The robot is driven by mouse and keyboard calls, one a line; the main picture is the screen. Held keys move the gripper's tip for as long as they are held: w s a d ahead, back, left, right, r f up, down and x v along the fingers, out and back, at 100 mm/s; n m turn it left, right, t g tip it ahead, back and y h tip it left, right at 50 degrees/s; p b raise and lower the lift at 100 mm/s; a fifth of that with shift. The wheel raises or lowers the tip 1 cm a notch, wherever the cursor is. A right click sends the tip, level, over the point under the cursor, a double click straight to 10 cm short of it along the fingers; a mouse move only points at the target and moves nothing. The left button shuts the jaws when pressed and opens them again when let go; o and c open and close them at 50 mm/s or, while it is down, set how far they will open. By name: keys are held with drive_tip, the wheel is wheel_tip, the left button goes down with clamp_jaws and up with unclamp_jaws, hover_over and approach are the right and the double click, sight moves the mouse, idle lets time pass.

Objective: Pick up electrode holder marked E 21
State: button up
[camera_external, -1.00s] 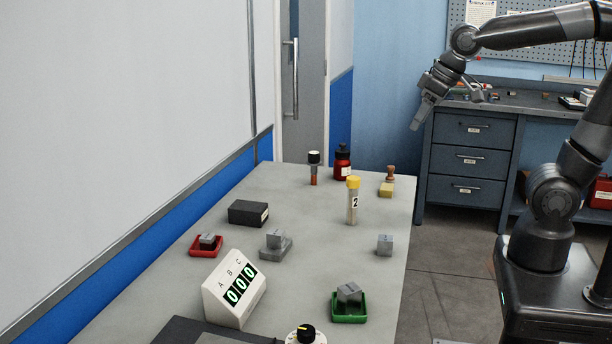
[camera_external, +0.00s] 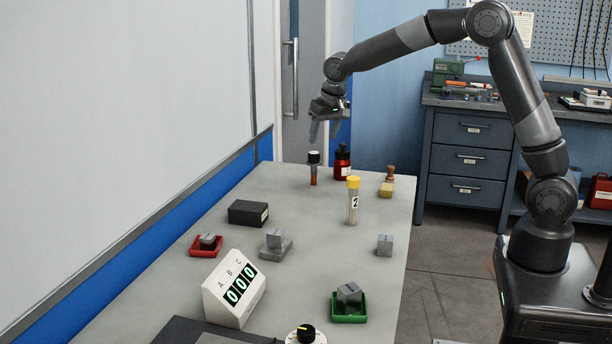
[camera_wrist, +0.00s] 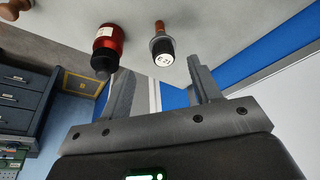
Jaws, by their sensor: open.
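The electrode holder marked E 21 (camera_wrist: 165,52) has a black cap with a white label and an orange-brown shaft. In the wrist view it lies just beyond the space between my fingers. In the external view the same holder (camera_external: 314,168) stands upright at the far end of the grey table. My gripper (camera_external: 323,132) is above the table's far end, fingers pointing down, apart from the holder. In the wrist view my gripper (camera_wrist: 160,85) shows two spread fingers with nothing between them.
A red bottle with a black cap (camera_external: 342,162) stands close right of the holder. A wooden-handled stamp (camera_external: 389,180) and a yellow-capped tube marked 2 (camera_external: 353,202) stand nearer. A black box (camera_external: 248,213) lies left. The white wall (camera_external: 130,110) borders the table's left.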

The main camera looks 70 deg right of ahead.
sight(317, 154)
drive_tip(key=shift+w+d+f, duration=0.35)
drive_tip(key=shift+w+f, duration=0.05)
drive_tip(key=shift+f, duration=0.15)
drive_tip(key=shift+w+d+f, duration=0.35)
drive_tip(key=shift+f, duration=0.2)
drive_tip(key=x, duration=0.5)
drive_tip(key=shift+f, duration=0.1)
drive_tip(key=x, duration=0.5)
drive_tip(key=shift+w+a, duration=0.1)
drive_tip(key=shift+w, duration=0.05)
drive_tip(key=shift+c, duration=0.3)
drive_tip(key=c, duration=0.9)
